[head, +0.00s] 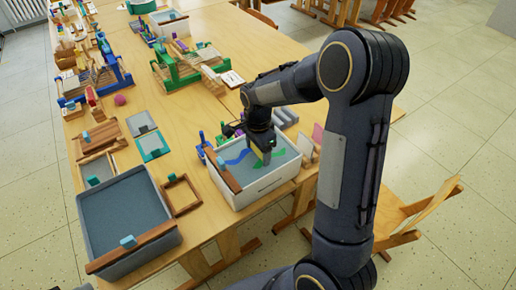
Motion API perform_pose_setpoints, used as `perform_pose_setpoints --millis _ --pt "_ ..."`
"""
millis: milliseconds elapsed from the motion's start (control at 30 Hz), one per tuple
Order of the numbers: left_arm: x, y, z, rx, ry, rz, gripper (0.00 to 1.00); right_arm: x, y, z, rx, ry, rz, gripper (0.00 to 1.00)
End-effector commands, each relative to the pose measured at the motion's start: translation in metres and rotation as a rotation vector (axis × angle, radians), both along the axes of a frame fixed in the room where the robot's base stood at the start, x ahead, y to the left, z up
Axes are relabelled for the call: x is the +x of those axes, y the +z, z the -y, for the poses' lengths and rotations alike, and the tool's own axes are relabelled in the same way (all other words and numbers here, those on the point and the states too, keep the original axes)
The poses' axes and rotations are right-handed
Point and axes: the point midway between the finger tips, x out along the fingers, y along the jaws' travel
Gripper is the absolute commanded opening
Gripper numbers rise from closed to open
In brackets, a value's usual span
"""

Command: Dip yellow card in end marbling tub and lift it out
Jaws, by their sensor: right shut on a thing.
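My right gripper (262,148) is over the white marbling tub (262,190) at the near right corner of the table. My left gripper is not in view.
A grey tub (128,204) with a wooden bar stands at the near left. A wooden frame (181,194) lies between the tubs. Upright cards (306,146) stand close to the white tub's right side. Looms (182,70) stand further back. The table's middle is mostly clear.

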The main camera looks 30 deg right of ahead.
Motion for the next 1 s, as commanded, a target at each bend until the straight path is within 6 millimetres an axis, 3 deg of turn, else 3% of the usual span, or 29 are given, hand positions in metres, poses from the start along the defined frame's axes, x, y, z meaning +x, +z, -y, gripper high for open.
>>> perform_pose_setpoints --millis 400,1000 --pt "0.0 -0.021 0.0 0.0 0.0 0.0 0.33 0.0 -0.028 0.0 0.0 0.0 -0.002 0.51" --pt "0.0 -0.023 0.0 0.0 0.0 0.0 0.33 0.0 -0.031 0.0 0.0 0.0 -0.001 0.51"
